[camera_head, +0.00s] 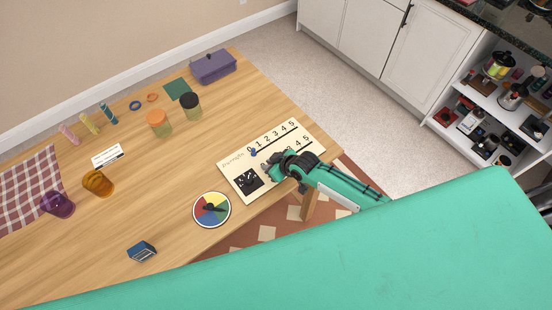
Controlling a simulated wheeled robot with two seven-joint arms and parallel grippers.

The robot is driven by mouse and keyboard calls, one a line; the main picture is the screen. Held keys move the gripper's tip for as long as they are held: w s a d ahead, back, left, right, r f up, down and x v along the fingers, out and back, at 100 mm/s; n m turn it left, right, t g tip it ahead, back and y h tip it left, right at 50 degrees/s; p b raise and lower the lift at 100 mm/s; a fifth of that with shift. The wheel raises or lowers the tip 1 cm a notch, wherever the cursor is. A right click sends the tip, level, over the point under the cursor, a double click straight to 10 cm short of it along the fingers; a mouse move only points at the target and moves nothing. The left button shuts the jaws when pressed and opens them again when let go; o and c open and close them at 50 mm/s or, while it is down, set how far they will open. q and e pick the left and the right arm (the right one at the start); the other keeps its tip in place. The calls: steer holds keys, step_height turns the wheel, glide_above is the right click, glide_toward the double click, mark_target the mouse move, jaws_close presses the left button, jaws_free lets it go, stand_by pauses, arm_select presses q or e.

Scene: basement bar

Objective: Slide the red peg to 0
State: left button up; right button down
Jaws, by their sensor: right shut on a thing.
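The cream score board (234,161) lies near the table's right edge, with a row of numbers from 0 to 5 and slots. A blue peg (253,152) stands at the 0 end of the upper slot. My right gripper (266,171) is low over the lower part of the board, toward its left end, and is shut. The red peg does not show apart from the gripper; it appears to be between the fingers, hidden by them. My left gripper is not in view.
A colour spinner (212,209) lies just left of the board. Two jars (190,107) and a purple case (213,67) are behind. The table's middle is clear.

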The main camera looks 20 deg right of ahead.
steer(key=shift+s+a, duration=0.2)
steer(key=shift+a, duration=0.45)
steer(key=c, duration=1.3)
jaws_free()
steer(key=shift+c, duration=0.2)
steer(key=shift+s+d+r, duration=0.15)
steer(key=b+v, duration=0.2)
steer(key=v, duration=1.1)
steer(key=shift+r, duration=0.15)
steer(key=shift+s, duration=0.1)
